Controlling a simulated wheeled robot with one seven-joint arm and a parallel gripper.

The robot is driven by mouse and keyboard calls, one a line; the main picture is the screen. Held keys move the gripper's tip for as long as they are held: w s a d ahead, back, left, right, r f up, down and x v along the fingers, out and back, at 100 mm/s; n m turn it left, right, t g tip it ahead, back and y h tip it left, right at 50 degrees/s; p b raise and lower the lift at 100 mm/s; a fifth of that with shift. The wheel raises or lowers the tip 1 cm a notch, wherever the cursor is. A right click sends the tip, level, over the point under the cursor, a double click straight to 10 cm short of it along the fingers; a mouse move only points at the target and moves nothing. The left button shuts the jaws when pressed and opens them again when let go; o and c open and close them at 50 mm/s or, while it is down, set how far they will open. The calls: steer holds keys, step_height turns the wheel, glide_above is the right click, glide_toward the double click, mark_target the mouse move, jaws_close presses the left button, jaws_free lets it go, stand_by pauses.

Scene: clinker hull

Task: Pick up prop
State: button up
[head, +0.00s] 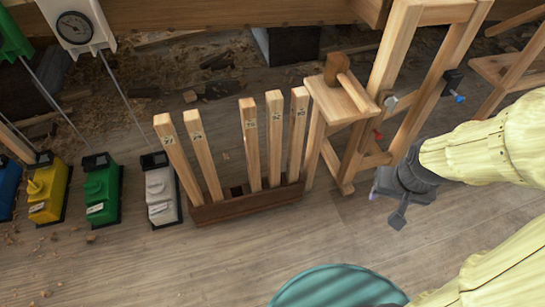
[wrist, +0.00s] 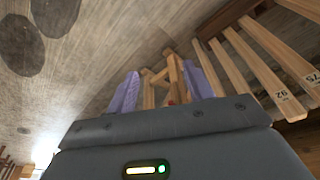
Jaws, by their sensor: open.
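The props are several slim, pale wooden posts (head: 250,142) with number labels near their tops. They stand leaning in a low dark brown wooden rack (head: 245,205) in the middle of the head view. In the wrist view, posts (wrist: 268,78) slant across the upper right, and labels 92 and 75 can be read. My gripper (head: 387,203) is right of the rack in the head view, low beside a wooden stand. In the wrist view its purple fingers (wrist: 160,92) are spread apart with nothing held between them.
A small wooden stand with a mallet (head: 345,75) is right of the rack, beside a taller wooden frame (head: 425,85). White, green, yellow and blue devices (head: 160,190) stand at left. A teal round object (head: 335,288) is at the bottom. The floor before the rack is clear.

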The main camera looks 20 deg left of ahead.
steer(key=shift+o, duration=1.1)
steer(key=w+a+f+n+t+y+b, duration=0.1)
steer(key=w+a+f+n+t+b, duration=0.1)
steer(key=w+a+f+b, duration=0.3)
steer(key=w+f+t, duration=0.1)
steer(key=w+f, duration=0.2)
steer(key=shift+w+f+n, duration=0.3)
steer(key=shift+w+f, duration=0.05)
steer(key=shift+f, duration=0.05)
steer(key=w+a+f+n+t+y+b, duration=0.2)
steer(key=a+f+t+y+b, duration=0.2)
steer(key=a+f+b, duration=0.2)
steer(key=w+a+f+n+t+y+b, duration=0.2)
steer(key=a+f+b, duration=0.5)
steer(key=a+f, duration=0.4)
steer(key=w+a+t+y, duration=0.1)
steer(key=a+t+y, duration=0.1)
steer(key=a+t, duration=0.1)
steer(key=shift+w+a+f+y, duration=0.3)
steer(key=shift+w+a+y, duration=0.05)
steer(key=shift+a+y, duration=0.05)
